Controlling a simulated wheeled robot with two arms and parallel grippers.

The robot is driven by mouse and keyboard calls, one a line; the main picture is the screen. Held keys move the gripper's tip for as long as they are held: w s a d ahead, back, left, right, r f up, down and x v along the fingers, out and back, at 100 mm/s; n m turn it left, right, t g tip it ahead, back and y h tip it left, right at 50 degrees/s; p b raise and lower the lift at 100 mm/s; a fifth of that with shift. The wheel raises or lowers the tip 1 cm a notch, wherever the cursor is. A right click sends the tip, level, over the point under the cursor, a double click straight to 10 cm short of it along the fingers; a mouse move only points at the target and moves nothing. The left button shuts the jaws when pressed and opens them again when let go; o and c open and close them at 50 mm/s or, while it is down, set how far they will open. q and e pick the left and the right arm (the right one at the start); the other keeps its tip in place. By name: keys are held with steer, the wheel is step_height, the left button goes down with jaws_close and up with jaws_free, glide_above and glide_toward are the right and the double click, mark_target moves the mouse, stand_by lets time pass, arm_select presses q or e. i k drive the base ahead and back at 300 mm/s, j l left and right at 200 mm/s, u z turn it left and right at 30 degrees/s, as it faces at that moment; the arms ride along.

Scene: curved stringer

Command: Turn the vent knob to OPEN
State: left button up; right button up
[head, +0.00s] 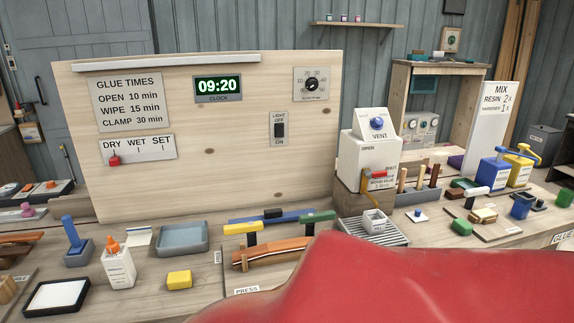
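The vent knob (377,127) is a small blue knob on the sloped white face of a panel marked VENT, right of centre in the head view. The panel sits on top of a white box (360,160). The box's front carries a word that seems to read OPEN at the left and one that seems to read SHUT lower right. The knob is too small for me to tell which way it points. Neither of my grippers shows, and nothing touches the knob.
A red-handled tap (371,177) juts from the box above a white cup (374,221) on a grate. A rack of wooden handles (420,190) stands to the right. A clamped wood strip (270,252) lies in front. A large red surface (380,285) hides the bottom right.

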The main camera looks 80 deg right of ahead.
mark_target(377, 123)
steer(key=z, duration=3.25)
